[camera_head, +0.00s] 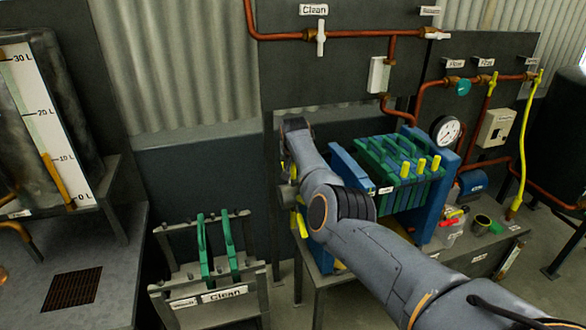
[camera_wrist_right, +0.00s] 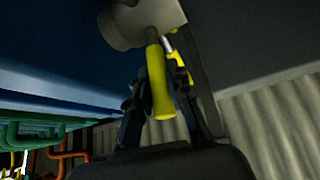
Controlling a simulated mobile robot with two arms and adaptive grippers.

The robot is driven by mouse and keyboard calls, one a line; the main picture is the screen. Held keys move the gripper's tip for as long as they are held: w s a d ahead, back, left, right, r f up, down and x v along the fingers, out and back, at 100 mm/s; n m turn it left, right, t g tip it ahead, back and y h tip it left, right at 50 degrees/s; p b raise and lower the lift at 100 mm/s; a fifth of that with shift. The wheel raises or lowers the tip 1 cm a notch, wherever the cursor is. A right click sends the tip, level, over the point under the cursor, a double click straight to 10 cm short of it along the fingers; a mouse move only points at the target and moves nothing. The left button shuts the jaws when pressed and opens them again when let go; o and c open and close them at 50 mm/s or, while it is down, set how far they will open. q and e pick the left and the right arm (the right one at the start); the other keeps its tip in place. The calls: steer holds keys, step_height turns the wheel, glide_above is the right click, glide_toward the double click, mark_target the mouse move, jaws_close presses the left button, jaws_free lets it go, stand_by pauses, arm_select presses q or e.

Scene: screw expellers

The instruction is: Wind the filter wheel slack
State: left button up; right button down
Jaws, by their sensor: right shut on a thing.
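The filter press (camera_head: 400,165) has green and blue plates in a blue frame on a bench. Its wheel, a grey hub (camera_head: 288,196) with yellow handles (camera_head: 301,224), is at the press's left end, partly hidden by my right arm. In the right wrist view the hub (camera_wrist_right: 142,22) is at the top, with a yellow handle (camera_wrist_right: 158,82) reaching down from it. My right gripper (camera_wrist_right: 160,88) has its dark fingers on both sides of this handle and is shut on it. In the head view my forearm hides the fingers. My left gripper is not in view.
A rack (camera_head: 210,270) with green-handled plates stands at lower left, near a tank (camera_head: 40,110) with a litre scale. Copper pipes (camera_head: 280,37) and a pressure gauge (camera_head: 447,132) are above and right of the press. Small items crowd the bench's right end.

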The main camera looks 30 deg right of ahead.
stand_by(0.3)
steer(key=c, duration=1.6)
jaws_free()
steer(key=o, duration=0.4)
steer(key=shift+w, duration=0.1)
steer(key=shift+d+f, duration=0.1)
steer(key=shift+f, duration=0.05)
steer(key=shift+v, duration=0.8)
steer(key=v, duration=1)
steer(key=shift+r, duration=0.25)
